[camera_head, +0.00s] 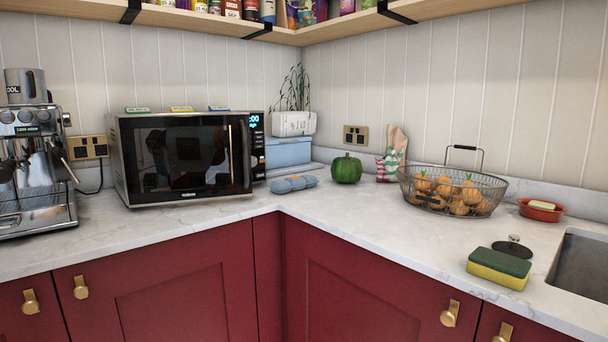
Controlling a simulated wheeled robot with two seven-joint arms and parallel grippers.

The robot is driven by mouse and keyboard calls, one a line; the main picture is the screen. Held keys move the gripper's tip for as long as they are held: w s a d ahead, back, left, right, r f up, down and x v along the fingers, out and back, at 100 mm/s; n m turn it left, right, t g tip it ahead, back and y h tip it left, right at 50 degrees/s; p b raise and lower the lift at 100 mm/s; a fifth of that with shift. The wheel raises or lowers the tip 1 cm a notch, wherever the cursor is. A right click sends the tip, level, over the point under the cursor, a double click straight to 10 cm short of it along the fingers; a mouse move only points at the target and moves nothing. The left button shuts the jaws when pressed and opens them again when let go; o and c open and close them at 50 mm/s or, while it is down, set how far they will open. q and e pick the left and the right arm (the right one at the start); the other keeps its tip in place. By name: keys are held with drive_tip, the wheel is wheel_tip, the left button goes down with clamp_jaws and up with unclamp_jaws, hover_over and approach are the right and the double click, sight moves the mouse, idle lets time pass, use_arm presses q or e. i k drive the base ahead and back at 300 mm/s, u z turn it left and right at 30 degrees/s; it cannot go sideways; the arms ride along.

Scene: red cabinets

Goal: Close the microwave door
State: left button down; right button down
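The microwave (116,163) stands on the white counter at the left. Its black glass door (190,158) faces me, with a light vertical handle strip along its right side. The door's right edge stands forward of the control panel (257,140) and partly covers it, so the door looks slightly open. The gap and the inside of the microwave are hidden from this angle. The panel has a lit cyan display. Neither of my grippers is in view.
A coffee machine (35,165) stands left of the microwave. A blue-grey object (293,184) lies on the counter right of the door, near a green pepper (346,169). A wire basket (410,190) stands farther right. The front counter edge is clear before the microwave.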

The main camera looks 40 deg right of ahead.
sight(167, 158)
drive_tip(key=u, duration=0.5)
drive_tip(key=k, duration=0.2)
drive_tip(key=z, duration=1.35)
drive_tip(key=i, duration=0.9)
drive_tip(key=u, duration=0.6)
